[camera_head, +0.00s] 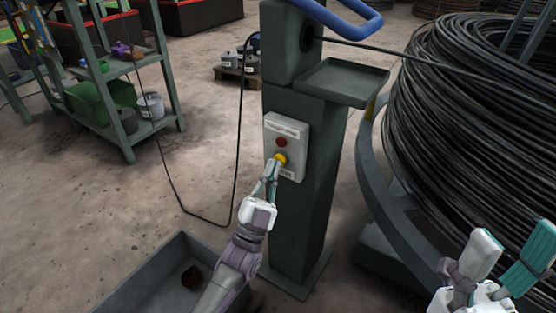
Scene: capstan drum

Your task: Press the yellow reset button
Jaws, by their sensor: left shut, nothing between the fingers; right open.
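The yellow reset button (281,158) sits low on a light grey control box (298,142), below a dark red button (281,142). The box is fixed to the front of a dark green post (323,195). My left gripper (275,165) is shut and empty, with its fingertips at the yellow button. They seem to touch it and cover part of its lower left; I cannot tell whether it is pressed in. My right gripper (505,258) is open and empty at the lower right, in front of the wire coil.
A large coil of black wire (480,120) fills the right side. A small tray (340,78) and a blue handle (345,24) project from the post. A grey bin (145,288) lies below my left arm. A green shelf (122,85) stands at left; the floor between is mostly clear.

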